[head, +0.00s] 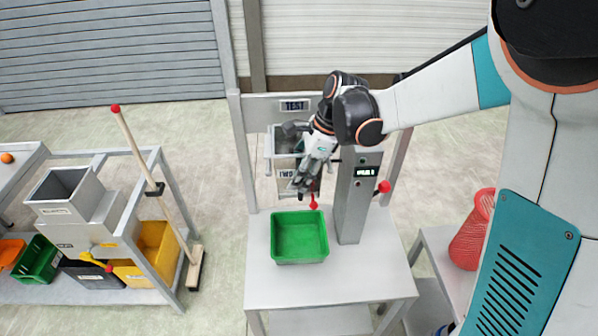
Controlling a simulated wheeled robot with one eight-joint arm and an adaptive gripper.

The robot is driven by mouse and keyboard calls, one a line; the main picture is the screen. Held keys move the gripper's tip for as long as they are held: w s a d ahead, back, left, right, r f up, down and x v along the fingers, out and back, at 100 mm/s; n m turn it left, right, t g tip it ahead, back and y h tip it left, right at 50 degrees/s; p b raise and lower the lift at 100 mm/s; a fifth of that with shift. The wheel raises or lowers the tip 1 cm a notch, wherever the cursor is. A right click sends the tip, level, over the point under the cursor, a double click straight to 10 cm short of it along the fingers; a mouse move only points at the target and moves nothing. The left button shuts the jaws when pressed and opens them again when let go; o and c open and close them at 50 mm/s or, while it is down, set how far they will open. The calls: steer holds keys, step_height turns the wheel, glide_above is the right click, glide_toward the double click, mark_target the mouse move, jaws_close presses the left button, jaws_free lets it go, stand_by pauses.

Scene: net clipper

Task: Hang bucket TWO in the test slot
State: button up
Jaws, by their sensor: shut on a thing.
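A grey metal bucket (283,153) is at the frame below the TEST sign (294,105). A pale label (289,174) is on its front, but I cannot read it clearly. My gripper (302,186) is at the bucket's front right side, shut on the bucket, and hides part of it. The test slot is behind the bucket and gripper, so I cannot tell whether the bucket hangs in it or is only held there.
A green bin (299,236) stands on the grey table (330,287) below. A grey post (359,195) with a small display and red knob (384,187) rises right of my gripper. A red-tipped pole (140,155) leans at the left stand. A red mesh basket (470,240) is at right.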

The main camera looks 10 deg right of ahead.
steer(key=shift+f+b, duration=0.4)
steer(key=shift+f, duration=0.05)
steer(key=o, duration=1.6)
steer(key=shift+c, duration=0.2)
